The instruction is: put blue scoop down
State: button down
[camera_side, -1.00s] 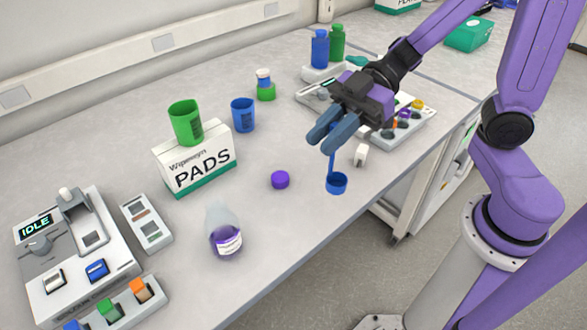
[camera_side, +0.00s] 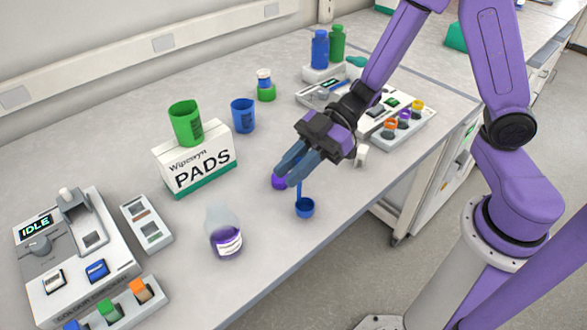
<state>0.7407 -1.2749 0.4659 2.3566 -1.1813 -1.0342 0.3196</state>
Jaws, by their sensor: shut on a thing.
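The blue scoop (camera_side: 305,208) has a round bowl at the bottom and a thin upright handle. My gripper (camera_side: 291,169) is shut on the top of the handle, and the bowl hangs below it near the front edge of the bench. I cannot tell whether the bowl touches the bench top (camera_side: 262,272). The fingers partly hide a purple cap (camera_side: 278,182) on the bench just behind and left of them.
A small white block (camera_side: 361,156) lies to the right. Bare bench lies in front of the flask.

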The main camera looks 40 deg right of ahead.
jog(key=shift+f, duration=0.5)
jog(key=c, duration=1)
grip_release()
